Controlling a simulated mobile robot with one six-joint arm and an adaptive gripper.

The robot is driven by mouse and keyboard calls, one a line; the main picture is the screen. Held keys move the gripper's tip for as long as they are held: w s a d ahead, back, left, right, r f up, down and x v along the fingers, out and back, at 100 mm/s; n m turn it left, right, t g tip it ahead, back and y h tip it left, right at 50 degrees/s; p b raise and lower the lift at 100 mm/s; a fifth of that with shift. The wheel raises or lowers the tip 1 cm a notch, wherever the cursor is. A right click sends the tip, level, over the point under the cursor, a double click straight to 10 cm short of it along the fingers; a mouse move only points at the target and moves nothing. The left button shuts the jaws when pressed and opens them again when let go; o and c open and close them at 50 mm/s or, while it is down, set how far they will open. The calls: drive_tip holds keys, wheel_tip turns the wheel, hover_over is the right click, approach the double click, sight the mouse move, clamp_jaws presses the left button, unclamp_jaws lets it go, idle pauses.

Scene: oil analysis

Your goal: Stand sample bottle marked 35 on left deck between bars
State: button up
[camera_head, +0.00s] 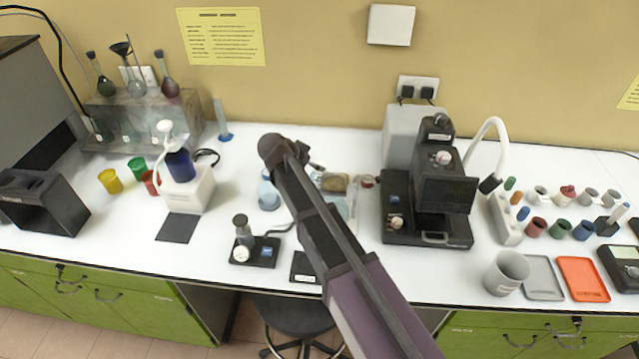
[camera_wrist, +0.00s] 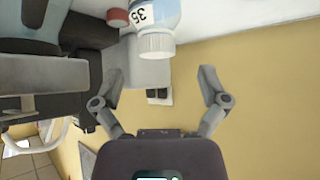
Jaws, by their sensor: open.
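In the wrist view the sample bottle marked 35 (camera_wrist: 152,20) shows at the top edge, with a white ribbed cap and a pale blue-white body cut off by the frame. My gripper (camera_wrist: 160,82) is open and empty; the bottle is beyond its fingertips and apart from them. In the head view my arm blocks much of the middle bench, and I cannot pick the bottle out for sure. The black instrument (camera_head: 430,205) stands right of my arm, with a low deck (camera_head: 397,197) on its left side. Bars on that deck are not clear.
A red cap (camera_wrist: 118,17) is close beside the bottle. A grey box (camera_head: 403,135) stands behind the instrument. A small black device (camera_head: 255,252) is left of my arm.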

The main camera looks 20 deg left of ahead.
sight(320, 180)
drive_tip(key=f+b, duration=0.1)
drive_tip(key=w+d+f+b, duration=0.1)
drive_tip(key=shift+w+f+b, duration=0.15)
drive_tip(key=shift+f+b, duration=0.15)
drive_tip(key=shift+b+x, duration=0.7)
drive_tip(key=shift+x, duration=0.4)
drive_tip(key=shift+w+r, duration=0.1)
drive_tip(key=shift+r, duration=0.05)
drive_tip(key=shift+d, duration=0.1)
clamp_jaws()
